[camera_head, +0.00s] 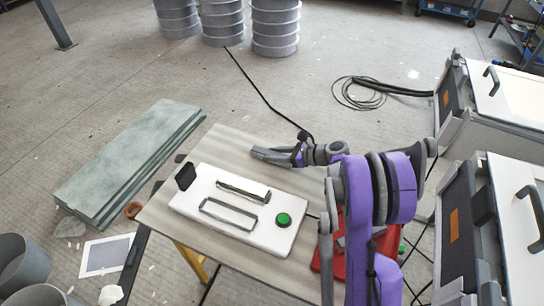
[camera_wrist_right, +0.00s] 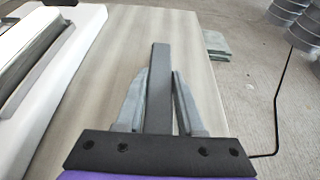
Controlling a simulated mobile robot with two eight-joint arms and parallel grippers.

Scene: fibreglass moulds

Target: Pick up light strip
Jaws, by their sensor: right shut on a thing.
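My right gripper (camera_head: 264,154) reaches left over the table, just beyond the white board. Its fingers (camera_wrist_right: 158,110) are shut on a straight dark grey bar (camera_wrist_right: 160,75), which I take for the light strip. The bar sticks out past the fingertips in the right wrist view. In the head view the bar and fingers are too small to tell apart well. The white board (camera_head: 262,234) has a green button (camera_head: 284,220), a raised narrow piece (camera_head: 243,188) and a rectangular frame (camera_head: 228,214). My left gripper is not in view.
The board lies on a wooden table (camera_head: 236,143). A red object (camera_head: 325,260) lies at the table's right, partly behind my arm. Greenish slabs (camera_head: 130,155) lie on the floor at left. Grey-white cases (camera_head: 490,95) stand at right. A black cable (camera_head: 250,85) crosses the floor.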

